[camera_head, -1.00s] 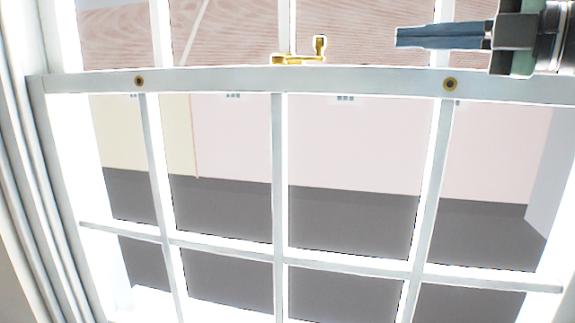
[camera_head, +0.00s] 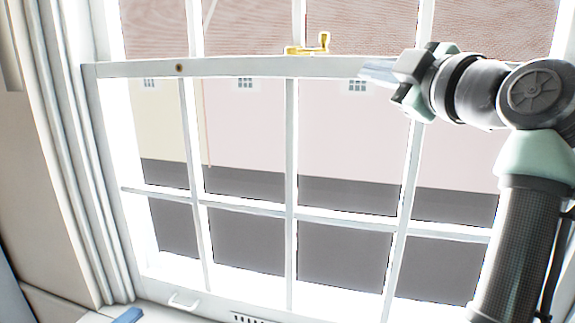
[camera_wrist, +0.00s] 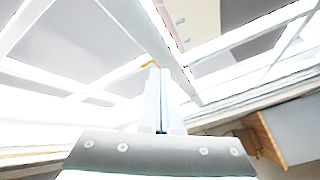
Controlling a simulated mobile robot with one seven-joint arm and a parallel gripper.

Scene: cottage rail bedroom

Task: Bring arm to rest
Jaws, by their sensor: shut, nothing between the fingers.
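My gripper (camera_head: 378,72) is at the right in the head view, in front of the window, its fingers pointing left along the sash rail. The fingers are together and hold nothing. In the wrist view my gripper (camera_wrist: 162,72) shows two pale fingers side by side, with a gold piece past their tips. My arm bends at the right edge of the head view and runs down from there. I cannot tell the exact gap between the gripper and the window.
A white sash window (camera_head: 292,160) with several panes fills most of the head view. A brass latch (camera_head: 310,46) stands on its middle rail (camera_head: 240,67). A white handle (camera_head: 184,300) is at the lower left. A blue object (camera_head: 128,315) lies at the bottom edge.

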